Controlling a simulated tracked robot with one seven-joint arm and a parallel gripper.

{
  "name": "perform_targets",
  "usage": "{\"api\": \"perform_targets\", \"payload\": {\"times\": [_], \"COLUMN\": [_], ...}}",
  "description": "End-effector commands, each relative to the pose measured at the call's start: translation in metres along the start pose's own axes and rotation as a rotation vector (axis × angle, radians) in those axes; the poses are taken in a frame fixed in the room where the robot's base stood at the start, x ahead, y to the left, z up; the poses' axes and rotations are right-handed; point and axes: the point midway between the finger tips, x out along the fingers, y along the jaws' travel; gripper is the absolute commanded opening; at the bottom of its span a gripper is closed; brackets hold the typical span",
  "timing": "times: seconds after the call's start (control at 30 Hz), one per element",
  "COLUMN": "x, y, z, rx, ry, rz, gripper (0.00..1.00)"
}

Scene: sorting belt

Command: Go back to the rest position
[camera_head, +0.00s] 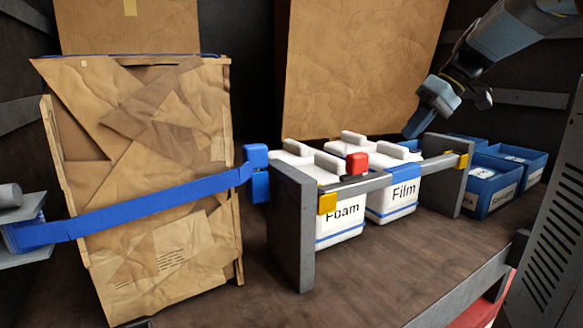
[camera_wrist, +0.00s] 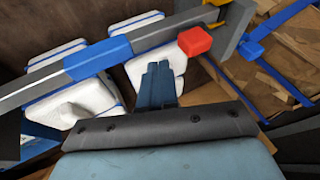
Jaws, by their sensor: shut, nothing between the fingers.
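My gripper (camera_head: 410,131) reaches down from the upper right in the head view, behind the dark bar and close to the lids of the white boxes. In the wrist view my gripper (camera_wrist: 158,68) has its two fingers together with nothing between them. It points toward the bar (camera_wrist: 140,42), near a white box. Whether the fingertips touch anything I cannot tell. The arm is bent above the right end of the bar.
White boxes marked Foam (camera_head: 341,228) and Film (camera_head: 392,205) stand behind the bar, which carries a red block (camera_head: 357,163). Blue bins (camera_head: 496,199) stand at right. A large paper-covered bale (camera_head: 160,200) with a blue strap (camera_head: 150,208) stands at left.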

Motion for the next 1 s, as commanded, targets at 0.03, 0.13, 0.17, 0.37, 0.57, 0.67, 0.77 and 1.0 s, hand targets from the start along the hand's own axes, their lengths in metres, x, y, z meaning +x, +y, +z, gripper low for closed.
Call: {"api": "perform_targets", "payload": {"times": [0.03,0.13,0.17,0.37,0.57,0.67,0.77,1.0], "x": [0.006,0.019,0.024,0.051,0.079,0.092,0.103,0.119], "y": [-0.012,-0.03,-0.035,-0.064,-0.084,-0.091,-0.095,-0.099], "z": [0.01,0.03,0.036,0.079,0.123,0.144,0.162,0.184], "rx": [0.022,0.084,0.102,0.204,0.28,0.307,0.326,0.349], "ry": [-0.008,-0.02,-0.023,-0.016,0.033,0.073,0.116,0.185], "rz": [0.028,0.098,0.118,0.268,0.417,0.487,0.545,0.615], "gripper": [0.0,0.0,0.0,0.0,0.0,0.0,0.0,0.0]}}
